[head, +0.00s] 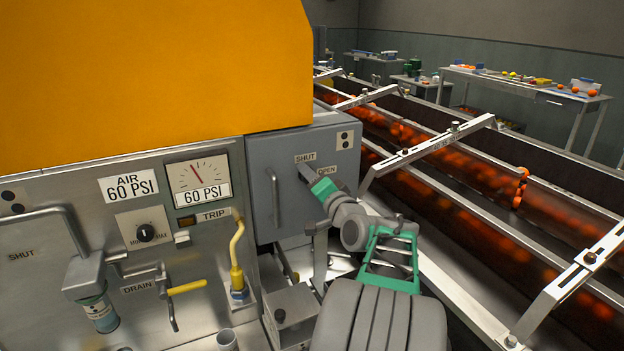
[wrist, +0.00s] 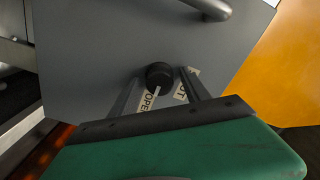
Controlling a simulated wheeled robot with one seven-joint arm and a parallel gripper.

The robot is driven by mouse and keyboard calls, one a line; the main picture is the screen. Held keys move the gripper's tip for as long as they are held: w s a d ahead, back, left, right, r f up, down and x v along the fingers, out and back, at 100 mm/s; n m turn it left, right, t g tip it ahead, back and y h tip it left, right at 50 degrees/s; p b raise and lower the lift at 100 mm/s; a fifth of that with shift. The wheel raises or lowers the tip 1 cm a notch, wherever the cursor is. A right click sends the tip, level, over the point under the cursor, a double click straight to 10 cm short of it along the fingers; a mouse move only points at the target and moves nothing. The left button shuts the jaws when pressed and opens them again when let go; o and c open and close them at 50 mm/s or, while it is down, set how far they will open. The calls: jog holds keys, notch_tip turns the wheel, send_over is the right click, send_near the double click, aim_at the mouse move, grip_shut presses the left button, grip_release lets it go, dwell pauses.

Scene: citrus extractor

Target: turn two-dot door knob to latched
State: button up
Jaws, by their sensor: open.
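The two-dot door (head: 262,170) is a grey metal panel with a two-dot plate (head: 345,140) at its upper right. It looks closed in the head view. Its black round knob (wrist: 158,74) shows in the wrist view, near the OPEN label (wrist: 149,98) and a partly covered SHUT label (wrist: 181,92). A pale pointer line on the knob appears to run toward the OPEN label. My gripper (wrist: 160,82) is open, with one finger on each side of the knob; I cannot tell whether they touch it. In the head view my gripper (head: 307,174) hides the knob.
A bar handle (head: 275,198) stands on the door's left side. Left of it is a steel panel (head: 75,180) with a gauge (head: 198,182), levers and a yellow hose (head: 237,255). An orange hood (head: 150,65) rises above. Conveyor rails (head: 430,150) run along the right.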

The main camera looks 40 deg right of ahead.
grip_shut()
dwell(0.5)
jog(key=shift+f+b, duration=0.1)
jog(key=shift+b, duration=0.35)
jog(key=n+b, duration=1.8)
jog(key=b, duration=0.5)
jog(key=shift+a, duration=0.15)
jog(key=shift+b, duration=0.3)
